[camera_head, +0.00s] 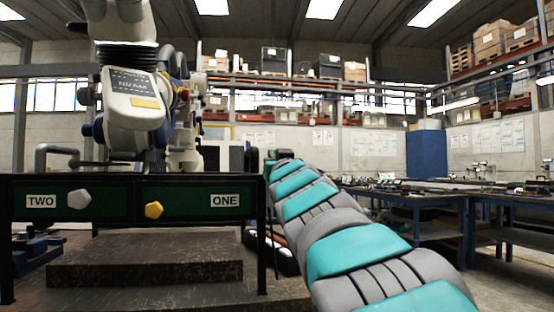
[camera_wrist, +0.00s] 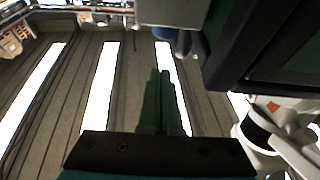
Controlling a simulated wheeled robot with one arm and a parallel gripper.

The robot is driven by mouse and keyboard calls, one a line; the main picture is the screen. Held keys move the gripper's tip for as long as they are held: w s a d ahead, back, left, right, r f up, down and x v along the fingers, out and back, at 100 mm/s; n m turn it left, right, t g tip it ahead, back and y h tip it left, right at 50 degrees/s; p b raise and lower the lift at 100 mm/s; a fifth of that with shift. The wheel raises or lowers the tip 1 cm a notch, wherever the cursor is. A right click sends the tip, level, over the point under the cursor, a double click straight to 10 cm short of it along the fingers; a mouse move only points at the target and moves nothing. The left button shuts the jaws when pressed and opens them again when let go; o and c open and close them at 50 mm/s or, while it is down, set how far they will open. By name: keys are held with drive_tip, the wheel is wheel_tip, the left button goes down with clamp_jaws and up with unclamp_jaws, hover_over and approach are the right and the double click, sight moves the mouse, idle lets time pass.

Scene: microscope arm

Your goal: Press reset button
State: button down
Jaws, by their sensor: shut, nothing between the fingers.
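No button marked as reset can be read in either view. In the head view my arm reaches to the panel's right end, where the fingers are too small to make out.
A dark box-like edge (camera_wrist: 275,45) fills the wrist view's upper right, close to my fingers. A white machine part (camera_wrist: 268,133) is at its right. In the head view a dark block (camera_head: 145,262) lies below the panel, and workbenches (camera_head: 420,196) stand at right.

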drive_tip(key=shift+w+a+r, duration=0.15)
drive_tip(key=shift+w+r, duration=0.05)
drive_tip(key=shift+w, duration=0.35)
drive_tip(key=shift+s+f+b, duration=0.1)
drive_tip(key=shift+f+b, duration=0.25)
drive_tip(key=shift+f, duration=1.65)
drive_tip(key=shift+f+b, duration=0.8)
drive_tip(key=shift+f, duration=0.45)
wheel_tip(320, 180, up, 5)
drive_tip(key=p, duration=0.2)
drive_tip(key=shift+s+p, duration=0.1)
drive_tip(key=shift+p, duration=0.2)
drive_tip(key=b+v, duration=0.3)
drive_tip(key=v, duration=0.7)
